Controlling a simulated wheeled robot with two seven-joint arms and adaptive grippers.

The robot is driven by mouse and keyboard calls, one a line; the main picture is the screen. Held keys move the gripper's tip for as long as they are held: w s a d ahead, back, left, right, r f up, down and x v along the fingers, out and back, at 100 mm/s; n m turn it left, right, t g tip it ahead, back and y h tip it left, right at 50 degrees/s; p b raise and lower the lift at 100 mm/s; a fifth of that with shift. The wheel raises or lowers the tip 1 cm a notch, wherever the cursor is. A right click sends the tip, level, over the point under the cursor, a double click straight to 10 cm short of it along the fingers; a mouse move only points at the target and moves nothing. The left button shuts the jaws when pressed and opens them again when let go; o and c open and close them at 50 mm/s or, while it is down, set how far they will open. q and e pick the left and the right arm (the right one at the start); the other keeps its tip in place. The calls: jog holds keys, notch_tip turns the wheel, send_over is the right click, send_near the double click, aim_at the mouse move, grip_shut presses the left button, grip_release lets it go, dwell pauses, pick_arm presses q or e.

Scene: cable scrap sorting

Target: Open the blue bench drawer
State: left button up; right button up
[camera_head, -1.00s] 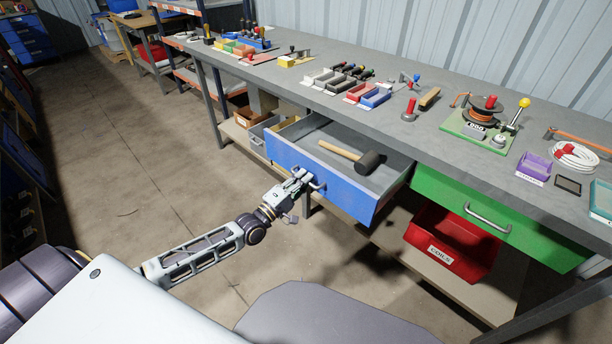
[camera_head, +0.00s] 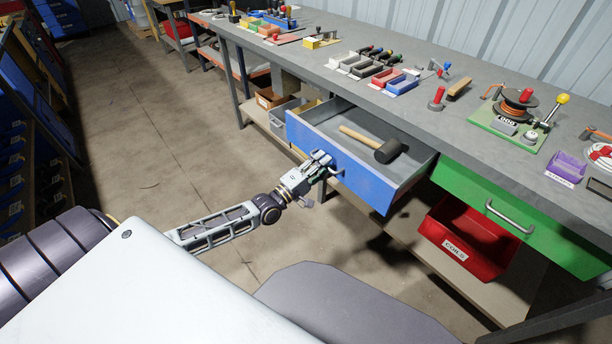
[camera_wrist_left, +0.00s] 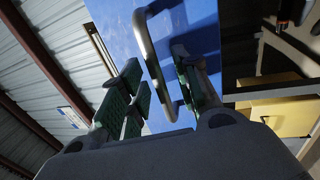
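The blue drawer (camera_head: 345,172) stands pulled out from under the bench, and its grey inside shows. A mallet (camera_head: 388,151) with a black head and wooden handle lies in it. My left gripper (camera_head: 325,168) is at the drawer's front, by its handle. In the left wrist view the metal drawer handle (camera_wrist_left: 147,40) runs between the two green-padded fingers of my left gripper (camera_wrist_left: 158,75). The fingers stand apart on either side of the handle, with gaps showing beside it. My right gripper is not in view.
A closed green drawer (camera_head: 470,190) is to the right, above a red bin (camera_head: 467,238) on the lower shelf. The floor (camera_head: 150,150) left of the bench is clear.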

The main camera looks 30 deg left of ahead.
pick_arm(q)
jog(key=v, duration=1.1)
jog(key=shift+s, duration=0.4)
dwell(0.3)
jog(key=shift+a+f, duration=0.1)
dwell(0.6)
